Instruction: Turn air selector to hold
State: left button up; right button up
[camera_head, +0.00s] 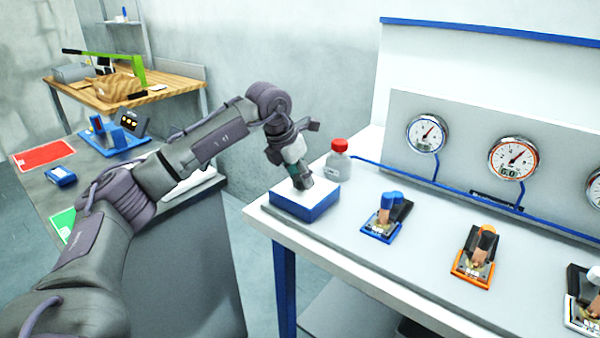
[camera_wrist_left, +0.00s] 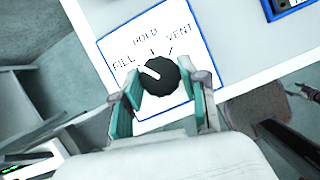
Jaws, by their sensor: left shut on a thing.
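The air selector is a black round knob (camera_wrist_left: 160,78) with a white pointer, on a white plate with a blue border (camera_wrist_left: 105,45). The plate reads FILL, HOLD and VENT. The pointer is turned to the upper left, toward the FILL mark. My left gripper (camera_wrist_left: 164,88) has its teal-padded fingers on both sides of the knob and is shut on it. In the head view, my left gripper (camera_head: 302,181) reaches down onto the blue-sided selector box (camera_head: 318,209), and the knob is hidden behind the fingers. My right gripper is not in view.
A bottle with a red cap (camera_head: 338,160) stands just behind the selector box. Blue (camera_head: 383,230), orange (camera_head: 470,268) and white-framed (camera_head: 580,318) lever valves sit to the right on the bench. Gauges (camera_head: 427,134) are on the panel behind. A wooden table (camera_head: 175,85) stands at far left.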

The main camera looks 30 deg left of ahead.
pick_arm(q)
jog(key=m+p, duration=0.1)
jog(key=m, duration=0.1)
jog(key=m+h+p, duration=0.1)
jog(key=m, duration=0.1)
jog(key=shift+a+r+h, duration=0.1)
jog(key=shift+r+h, duration=0.1)
jog(key=shift+h, duration=0.1)
jog(key=shift+w+f+m+g+h+p, duration=0.1)
jog(key=shift+m+g+h+p, duration=0.2)
jog(key=shift+m+g+p, duration=0.55)
jog(key=shift+m+t, duration=0.25)
jog(key=shift+m, duration=0.4)
jog(key=o, duration=1.1)
jog(key=shift+o, duration=0.2)
jog(key=shift+a, duration=0.1)
jog(key=v, duration=1.2)
jog(key=shift+f, duration=0.1)
